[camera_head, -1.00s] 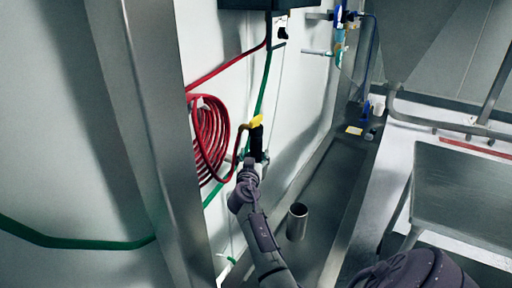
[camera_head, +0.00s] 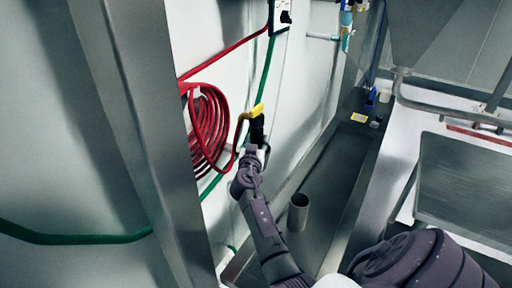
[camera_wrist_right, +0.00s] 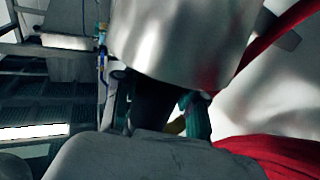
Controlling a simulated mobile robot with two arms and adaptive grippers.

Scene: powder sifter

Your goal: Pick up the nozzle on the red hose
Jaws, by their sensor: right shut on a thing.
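The red hose (camera_head: 207,140) hangs coiled on the pale wall, left of centre in the head view. Its loose end leads to a yellow nozzle (camera_head: 257,110). My right gripper (camera_head: 257,133), dark and partly hidden behind my wrist, is shut on the nozzle just below its yellow top. It is beside the right edge of the coil. In the right wrist view, red hose (camera_wrist_right: 275,152) fills the lower right, close to the camera. The fingertips and their contact with the nozzle are not clear there. My left gripper is in neither view.
A steel post (camera_head: 130,130) stands left of the coil. A green hose (camera_head: 75,238) runs along the wall. A metal cup (camera_head: 299,213) stands in the long dark trough (camera_head: 325,180). A steel table (camera_head: 465,185) is at the right.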

